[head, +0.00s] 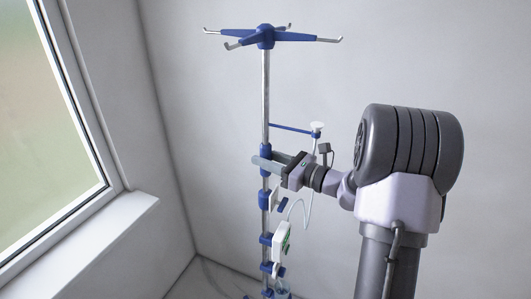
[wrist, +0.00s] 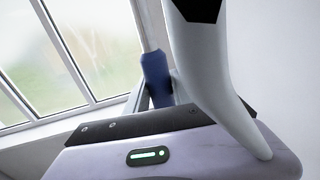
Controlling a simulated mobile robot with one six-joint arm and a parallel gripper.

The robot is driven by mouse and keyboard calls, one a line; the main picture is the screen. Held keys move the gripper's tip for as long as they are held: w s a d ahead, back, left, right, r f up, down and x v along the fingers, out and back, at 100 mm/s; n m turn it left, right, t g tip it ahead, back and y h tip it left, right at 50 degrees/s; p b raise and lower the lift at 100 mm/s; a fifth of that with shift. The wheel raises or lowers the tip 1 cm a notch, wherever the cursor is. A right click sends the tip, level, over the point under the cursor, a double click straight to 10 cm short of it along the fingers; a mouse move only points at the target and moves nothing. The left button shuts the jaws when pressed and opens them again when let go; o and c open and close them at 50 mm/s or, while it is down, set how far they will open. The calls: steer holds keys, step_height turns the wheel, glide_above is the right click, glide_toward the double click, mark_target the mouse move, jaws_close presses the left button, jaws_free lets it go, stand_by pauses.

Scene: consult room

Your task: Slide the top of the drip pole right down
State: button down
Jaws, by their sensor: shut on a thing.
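The drip pole (head: 265,95) stands upright in the head view, left of my arm. Its top (head: 266,37) is a blue hub with hooked arms, well above my gripper. My gripper (head: 264,162) reaches in from the right and is shut on the pole around the blue collar (head: 265,148) at mid-height. The exact part between the fingers is partly hidden. In the wrist view a blue upright part (wrist: 156,78) of the pole shows beyond my gripper's body, partly covered by a pale curved piece in front.
A thin blue side arm with a white cup (head: 317,127) sticks out right, above my gripper. A white and green device (head: 283,238) with tubing hangs lower on the pole. A window (head: 50,110) and sill (head: 90,240) are at left. Plain walls stand behind.

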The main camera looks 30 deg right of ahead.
mark_target(266, 173)
step_height(266, 173, down, 5)
steer(key=b, duration=0.2)
steer(key=shift+b, duration=0.3)
steer(key=shift+s+f, duration=0.1)
steer(key=shift+f, duration=0.05)
steer(key=c, duration=1.1)
jaws_free()
steer(key=v, duration=1.7)
steer(key=shift+s, duration=0.15)
